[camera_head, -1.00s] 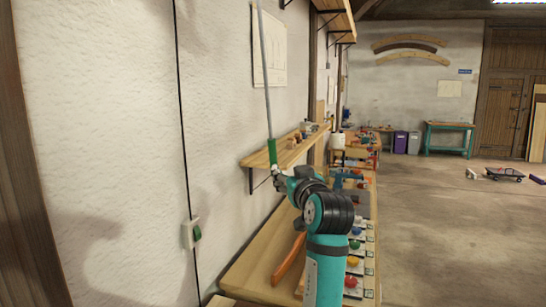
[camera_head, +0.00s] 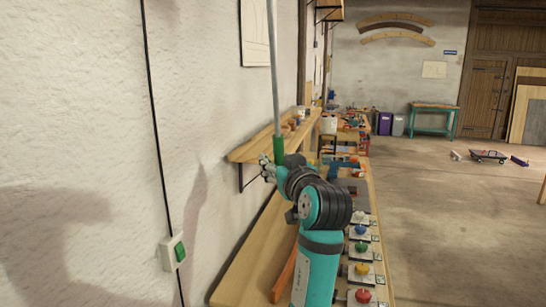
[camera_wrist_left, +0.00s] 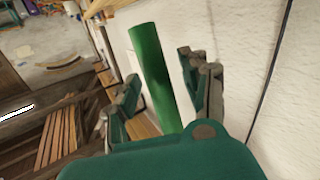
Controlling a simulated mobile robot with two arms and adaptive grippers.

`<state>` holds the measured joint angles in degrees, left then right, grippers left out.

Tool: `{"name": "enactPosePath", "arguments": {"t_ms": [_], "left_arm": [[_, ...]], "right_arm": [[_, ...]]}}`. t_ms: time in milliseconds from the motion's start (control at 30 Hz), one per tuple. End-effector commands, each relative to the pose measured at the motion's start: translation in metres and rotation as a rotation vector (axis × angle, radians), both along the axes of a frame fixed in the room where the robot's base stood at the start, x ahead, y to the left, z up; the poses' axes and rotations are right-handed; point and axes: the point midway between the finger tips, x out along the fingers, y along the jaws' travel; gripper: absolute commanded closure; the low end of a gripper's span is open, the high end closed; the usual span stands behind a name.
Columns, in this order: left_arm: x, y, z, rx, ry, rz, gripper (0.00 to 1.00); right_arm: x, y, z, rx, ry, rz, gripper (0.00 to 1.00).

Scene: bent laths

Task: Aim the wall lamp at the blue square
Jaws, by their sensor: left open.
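A thin grey rod (camera_head: 272,70) hangs down along the wall and ends in a green grip (camera_head: 278,149). The lamp it may belong to is out of view above. My left gripper (camera_head: 268,171) is at the lower end of the green grip. In the left wrist view the green grip (camera_wrist_left: 158,80) stands between the spread fingers of my left gripper (camera_wrist_left: 163,88), which is open. Whether a finger touches it I cannot tell. I cannot make out a blue square for certain. My right gripper is not in view.
A wall shelf (camera_head: 252,150) runs just behind the grip. Below it a long bench (camera_head: 236,283) carries several coloured knobs (camera_head: 362,270). A switch with a green rocker (camera_head: 174,252) and a black cable are on the near wall. The floor (camera_head: 450,220) at right is mostly free.

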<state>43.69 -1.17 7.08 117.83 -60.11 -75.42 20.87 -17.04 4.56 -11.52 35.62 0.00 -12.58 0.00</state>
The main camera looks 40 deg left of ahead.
Motion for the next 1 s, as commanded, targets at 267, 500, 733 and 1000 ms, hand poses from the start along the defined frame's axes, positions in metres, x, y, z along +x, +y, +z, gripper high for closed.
{"name": "enactPosePath", "arguments": {"t_ms": [267, 500, 733, 1000], "left_arm": [[-0.001, -0.0017, 0.0001, 0.001, 0.0, 0.0, 0.54], [-0.0009, -0.0015, 0.0001, 0.001, 0.0, 0.0, 0.71], [-0.0009, -0.0015, 0.0, 0.0, 0.0, 0.0, 1.0], [-0.0009, -0.0016, 0.0, 0.0, -0.001, 0.0, 1.0]], "right_arm": [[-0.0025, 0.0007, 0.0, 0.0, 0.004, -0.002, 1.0], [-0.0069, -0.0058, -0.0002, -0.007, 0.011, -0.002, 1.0], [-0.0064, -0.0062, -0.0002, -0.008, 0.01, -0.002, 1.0], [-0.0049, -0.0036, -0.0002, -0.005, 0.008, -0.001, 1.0]]}}
